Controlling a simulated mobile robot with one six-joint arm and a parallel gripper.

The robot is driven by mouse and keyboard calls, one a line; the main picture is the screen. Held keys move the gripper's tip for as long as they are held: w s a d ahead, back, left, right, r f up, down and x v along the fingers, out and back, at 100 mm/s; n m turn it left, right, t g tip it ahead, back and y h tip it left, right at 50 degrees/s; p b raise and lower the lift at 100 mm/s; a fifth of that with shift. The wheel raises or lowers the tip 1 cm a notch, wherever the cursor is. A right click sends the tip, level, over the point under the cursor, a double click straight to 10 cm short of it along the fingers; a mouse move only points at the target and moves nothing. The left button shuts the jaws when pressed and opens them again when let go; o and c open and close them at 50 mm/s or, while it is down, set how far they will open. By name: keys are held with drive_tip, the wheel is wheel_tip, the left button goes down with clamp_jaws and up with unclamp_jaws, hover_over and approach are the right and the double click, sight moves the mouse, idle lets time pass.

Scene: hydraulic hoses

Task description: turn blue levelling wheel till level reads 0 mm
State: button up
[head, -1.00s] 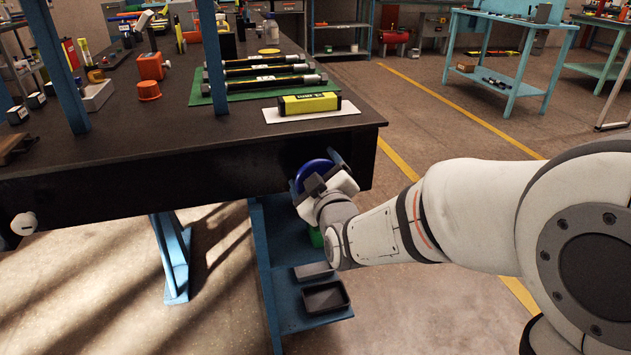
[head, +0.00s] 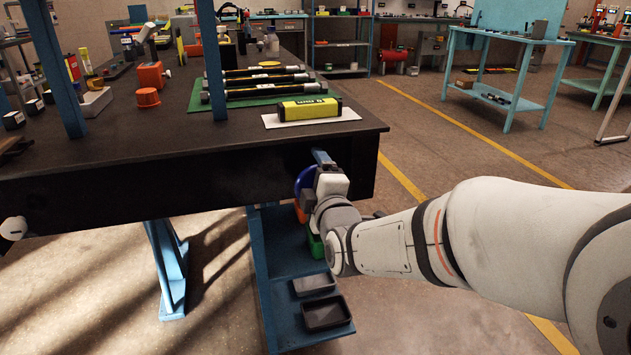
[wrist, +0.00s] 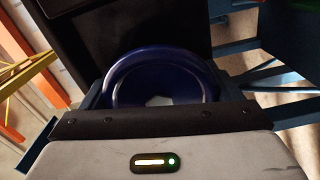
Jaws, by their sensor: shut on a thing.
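The blue levelling wheel (head: 304,181) is on the front face of the dark bench, below its right corner. In the wrist view the wheel (wrist: 160,68) shows as a dark blue ring just beyond my gripper's body. My gripper (head: 323,166) is at the wheel and shut on it; the fingertips are mostly hidden. The yellow level (head: 308,108) lies on a white sheet (head: 270,122) on the bench top above the wheel. Its reading is too small to make out.
Black hoses (head: 268,79) lie on a green mat behind the level. An orange container (head: 147,97) stands to the left. Below the wheel, a blue shelf (head: 282,265) holds dark trays (head: 325,312) and a green bin (head: 315,246).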

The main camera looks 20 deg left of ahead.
idle(0.5)
drive_tip(key=o, duration=0.8)
drive_tip(key=shift+o, duration=0.2)
drive_tip(key=p+v, duration=0.2)
drive_tip(key=v, duration=0.5)
drive_tip(key=shift+s+d, duration=0.2)
drive_tip(key=shift+s, duration=0.15)
